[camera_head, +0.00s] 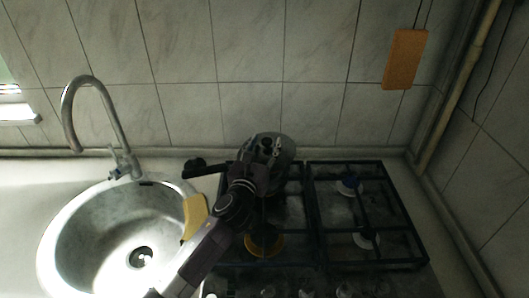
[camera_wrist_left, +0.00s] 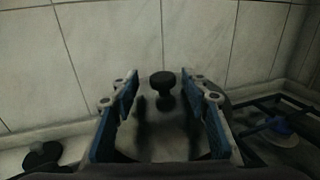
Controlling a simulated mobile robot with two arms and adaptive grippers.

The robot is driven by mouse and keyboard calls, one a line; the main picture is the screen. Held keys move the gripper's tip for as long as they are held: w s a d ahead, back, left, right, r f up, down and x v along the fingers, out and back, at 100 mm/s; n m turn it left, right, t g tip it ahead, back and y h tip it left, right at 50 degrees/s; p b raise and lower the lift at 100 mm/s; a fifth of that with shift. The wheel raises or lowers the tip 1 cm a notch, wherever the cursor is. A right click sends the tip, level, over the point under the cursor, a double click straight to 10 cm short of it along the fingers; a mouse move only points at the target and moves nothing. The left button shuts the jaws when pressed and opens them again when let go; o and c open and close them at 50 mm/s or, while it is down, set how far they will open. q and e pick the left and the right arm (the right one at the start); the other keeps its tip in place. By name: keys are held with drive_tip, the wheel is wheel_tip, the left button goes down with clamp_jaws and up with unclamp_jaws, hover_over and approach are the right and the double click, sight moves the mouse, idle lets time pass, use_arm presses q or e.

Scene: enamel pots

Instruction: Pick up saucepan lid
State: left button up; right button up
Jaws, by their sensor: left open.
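The saucepan (camera_head: 289,150) stands on the back left part of the stove, its dark handle (camera_head: 207,168) pointing left. Its grey lid (camera_wrist_left: 160,140) shows in the left wrist view, with a round black knob (camera_wrist_left: 163,84) on top. My left gripper (camera_head: 264,148) is over the lid in the head view and hides much of it and the pan. In the left wrist view my left gripper (camera_wrist_left: 160,95) is open, with its two blue-padded fingers apart on either side of the knob. No contact with the knob shows. My right gripper is not in view.
A round metal sink (camera_head: 70,237) with a curved faucet (camera_head: 98,105) is at the left. A yellow cloth or sponge (camera_head: 194,216) lies on its right rim. The black stove grate (camera_head: 318,212) extends right of the pan. A tiled wall (camera_head: 180,60) stands close behind.

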use_arm(q)
clamp_jaws()
idle(0.3)
drive_tip(key=shift+a, duration=0.1)
drive_tip(key=shift+r, duration=0.5)
wheel_tip(320, 180, up, 19)
drive_tip(key=g+p, duration=0.2)
drive_tip(key=p, duration=0.7)
hover_over(263, 152)
drive_tip(key=shift+y, duration=0.4)
wheel_tip(263, 152, down, 12)
drive_tip(key=shift+f, duration=0.7)
